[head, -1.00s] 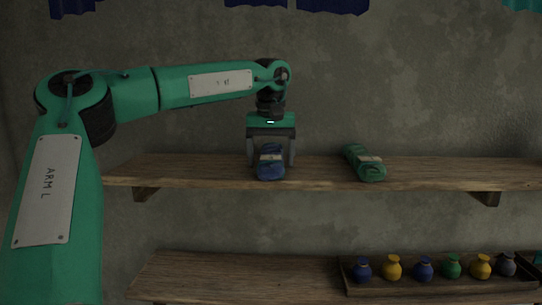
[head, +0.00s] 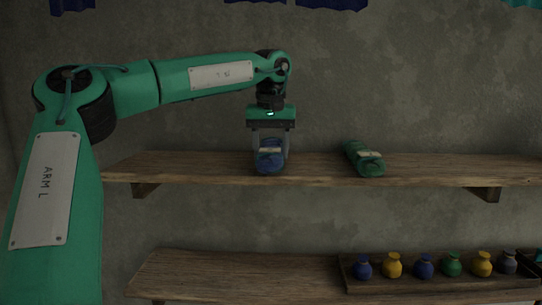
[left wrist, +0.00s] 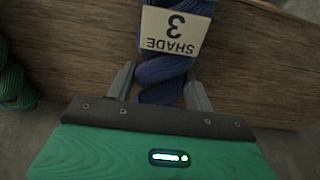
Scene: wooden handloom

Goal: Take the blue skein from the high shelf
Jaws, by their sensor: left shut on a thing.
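The blue skein (head: 270,163) lies on the high shelf (head: 215,172), with a pale band around it. In the left wrist view the blue skein (left wrist: 163,73) carries a pale label (left wrist: 174,31) reading "SHADE 3". My left gripper (head: 269,150) comes down from above, its two fingers on either side of the skein. In the left wrist view the left gripper (left wrist: 160,85) is shut on the skein near one end. The skein looks to be resting on the shelf still. My right gripper is not in view.
A green skein (head: 365,160) lies on the same shelf to the right; its edge shows at the left of the left wrist view (left wrist: 14,80). A lower shelf (head: 230,276) holds a tray (head: 430,287) of several small coloured pots. Dark blue cloth (head: 330,4) hangs at the top.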

